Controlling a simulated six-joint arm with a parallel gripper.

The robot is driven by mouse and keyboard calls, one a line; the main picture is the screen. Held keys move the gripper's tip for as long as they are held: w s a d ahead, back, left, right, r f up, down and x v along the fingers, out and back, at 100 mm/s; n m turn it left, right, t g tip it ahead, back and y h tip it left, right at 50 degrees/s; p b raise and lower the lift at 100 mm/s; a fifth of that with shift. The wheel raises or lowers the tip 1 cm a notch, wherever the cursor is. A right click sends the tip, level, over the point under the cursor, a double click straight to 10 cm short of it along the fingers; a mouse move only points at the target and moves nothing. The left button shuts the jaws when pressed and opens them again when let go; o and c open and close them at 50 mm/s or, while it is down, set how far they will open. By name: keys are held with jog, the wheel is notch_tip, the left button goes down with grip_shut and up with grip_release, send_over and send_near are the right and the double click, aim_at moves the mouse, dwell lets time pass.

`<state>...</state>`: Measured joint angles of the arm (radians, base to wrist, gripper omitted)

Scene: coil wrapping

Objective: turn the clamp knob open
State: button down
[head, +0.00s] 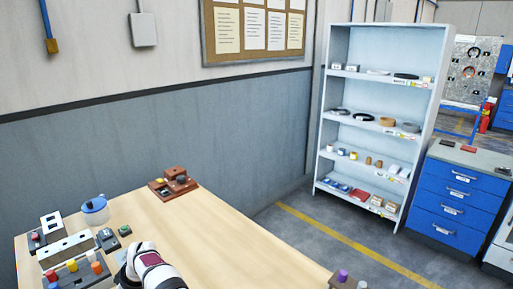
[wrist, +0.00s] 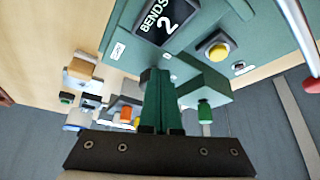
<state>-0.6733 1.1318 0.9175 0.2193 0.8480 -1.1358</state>
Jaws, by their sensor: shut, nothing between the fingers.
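In the wrist view a green machine (wrist: 128,52) carries a display reading "BENDS 2" (wrist: 165,20). A green knob (wrist: 205,112) with a thin metal stem sits by a green block on the machine, just right of my fingers. It may be the clamp knob; I cannot tell for sure, nor how far it is turned. My gripper (wrist: 160,78) is shut and empty, its two dark fingers together in front of the machine. Contact with the machine cannot be judged. In the head view only my white arm shows at the bottom; the machine is not visible there.
A yellow button (wrist: 217,50) is on the machine. The head view shows the wooden table (head: 215,240) with several coloured pegs, a blue-lidded jar (head: 95,211) and a brown block fixture (head: 173,184). The table's middle is clear. A shelf (head: 330,110) stands beyond.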

dwell(0.4)
jog(key=shift+s+d, duration=0.2)
jog(key=shift+d, duration=0.05)
jog(key=shift+r, duration=0.2)
notch_tip(320, 180, up, 6)
jog(key=shift+d+f, duration=0.1)
jog(key=shift+f, duration=0.1)
jog(key=shift+w, duration=0.1)
jog(key=shift+w+d+f, duration=0.1)
jog(key=shift+w+f, duration=0.15)
jog(key=shift+f, duration=0.75)
jog(key=shift+w+f, duration=0.25)
jog(key=shift+f, duration=0.75)
jog(key=shift+w+d+f, duration=0.1)
jog(key=shift+w+f, duration=0.15)
jog(key=shift+f, duration=0.75)
jog(key=shift+a, duration=0.15)
